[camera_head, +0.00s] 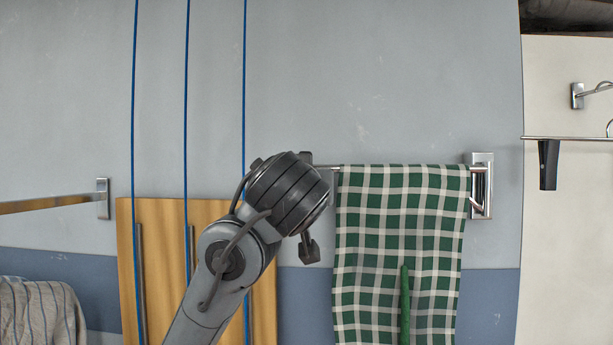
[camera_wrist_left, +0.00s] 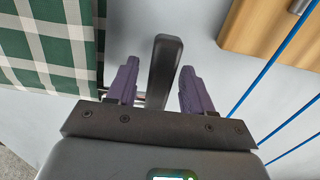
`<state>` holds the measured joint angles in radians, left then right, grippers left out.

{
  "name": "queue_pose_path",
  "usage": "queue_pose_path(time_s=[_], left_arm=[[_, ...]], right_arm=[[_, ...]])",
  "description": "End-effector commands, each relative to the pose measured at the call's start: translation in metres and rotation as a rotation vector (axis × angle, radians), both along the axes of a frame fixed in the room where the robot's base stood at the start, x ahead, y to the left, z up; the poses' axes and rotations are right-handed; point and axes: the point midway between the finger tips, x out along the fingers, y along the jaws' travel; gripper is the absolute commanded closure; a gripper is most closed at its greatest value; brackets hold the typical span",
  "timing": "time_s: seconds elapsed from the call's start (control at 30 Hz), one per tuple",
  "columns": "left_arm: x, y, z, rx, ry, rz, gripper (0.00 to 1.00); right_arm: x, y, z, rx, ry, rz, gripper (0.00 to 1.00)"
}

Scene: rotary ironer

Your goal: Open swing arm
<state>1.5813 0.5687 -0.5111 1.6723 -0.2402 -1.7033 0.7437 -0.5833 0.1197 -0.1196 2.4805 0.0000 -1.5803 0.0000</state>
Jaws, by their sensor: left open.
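The swing arm is a metal bar (camera_head: 325,167) running left from a chrome wall bracket (camera_head: 482,185). A green and white checked cloth (camera_head: 400,235) hangs over it and also shows in the left wrist view (camera_wrist_left: 45,45). My left gripper (camera_wrist_left: 160,66) is open, with its two purple fingers on either side of a dark grey handle (camera_wrist_left: 164,85). A gap shows on each side of the handle. In the head view my left arm and wrist cover the bar's left end and most of the gripper. My right gripper is not in view.
A wooden board (camera_head: 158,270) stands left of my arm, with blue cords (camera_head: 187,110) in front. Another bar (camera_head: 50,203) reaches in from the left above a striped cloth (camera_head: 38,310). At right, a black handle (camera_head: 549,165) hangs from another bar.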

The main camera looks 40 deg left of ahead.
Motion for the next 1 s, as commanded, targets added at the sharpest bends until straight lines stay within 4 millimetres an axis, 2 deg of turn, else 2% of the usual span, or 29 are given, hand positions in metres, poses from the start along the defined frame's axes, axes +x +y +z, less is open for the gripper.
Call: queue_pose_path(time_s=[0.2, 0.57, 0.87, 0.9, 1.0], left_arm=[[0.014, 0.009, 0.0, 0.0, 0.001, 0.0, 0.49], [0.016, 0.011, -0.001, 0.0, 0.0, -0.001, 0.5], [0.016, 0.011, 0.0, 0.0, 0.0, -0.001, 0.96], [0.016, 0.011, 0.0, 0.0, 0.0, -0.001, 1.0], [0.016, 0.011, 0.0, 0.0, 0.0, -0.001, 1.0]], right_arm=[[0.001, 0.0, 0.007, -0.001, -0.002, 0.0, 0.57], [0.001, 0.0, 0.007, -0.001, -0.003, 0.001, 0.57], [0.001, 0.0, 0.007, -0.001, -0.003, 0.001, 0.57], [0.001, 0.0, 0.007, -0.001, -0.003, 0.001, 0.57], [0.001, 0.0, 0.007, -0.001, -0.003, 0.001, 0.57]])
